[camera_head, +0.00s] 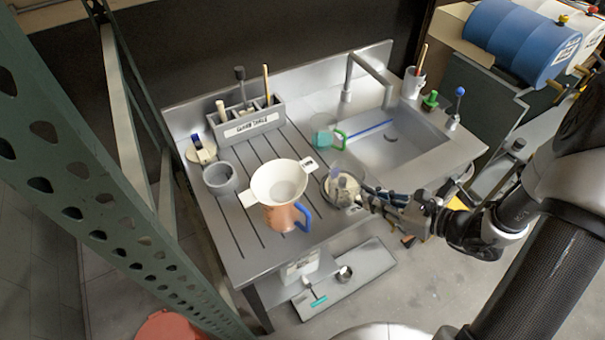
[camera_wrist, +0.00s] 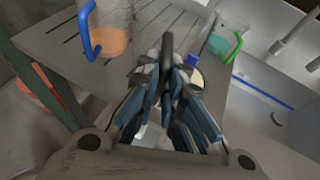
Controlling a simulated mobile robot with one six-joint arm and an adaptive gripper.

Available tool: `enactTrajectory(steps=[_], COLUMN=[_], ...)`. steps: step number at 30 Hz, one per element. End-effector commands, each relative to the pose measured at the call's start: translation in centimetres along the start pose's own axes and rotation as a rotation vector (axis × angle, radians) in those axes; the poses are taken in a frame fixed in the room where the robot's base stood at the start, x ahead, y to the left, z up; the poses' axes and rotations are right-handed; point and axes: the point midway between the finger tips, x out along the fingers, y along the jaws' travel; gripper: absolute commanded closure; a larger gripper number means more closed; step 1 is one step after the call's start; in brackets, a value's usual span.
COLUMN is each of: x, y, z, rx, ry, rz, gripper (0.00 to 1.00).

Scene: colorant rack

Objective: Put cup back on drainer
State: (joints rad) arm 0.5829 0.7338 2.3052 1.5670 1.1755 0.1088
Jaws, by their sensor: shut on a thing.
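My gripper (camera_head: 366,196) is at the front edge of the sink unit, shut on the clear cup (camera_head: 341,187), which has something pale in it. The cup shows beside the fingertips, over the front right part of the grooved drainer (camera_head: 236,232); I cannot tell whether it touches the surface. In the wrist view my gripper (camera_wrist: 172,75) has its fingers close together, and they hide most of the held cup. The drainer (camera_wrist: 140,45) lies beyond them.
An orange jug (camera_head: 283,217) with a blue handle and a white funnel (camera_head: 278,182) stand left of the gripper. A green-handled cup (camera_head: 323,132) stands by the sink (camera_head: 405,145). A tool caddy (camera_head: 250,122) and grey pot (camera_head: 220,179) stand on the drainer's far and left sides.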

Motion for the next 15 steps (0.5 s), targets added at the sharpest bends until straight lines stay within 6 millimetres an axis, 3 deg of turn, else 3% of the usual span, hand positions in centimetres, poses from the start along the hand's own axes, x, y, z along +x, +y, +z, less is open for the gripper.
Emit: enactTrajectory(steps=[9,15], x=[7.4,11.1], y=[0.2,0.2], z=[-0.9,-1.1], rx=[-0.002,-0.001], ry=[0.001,0.001], rz=[0.008,0.004], gripper=[1.00,1.00])
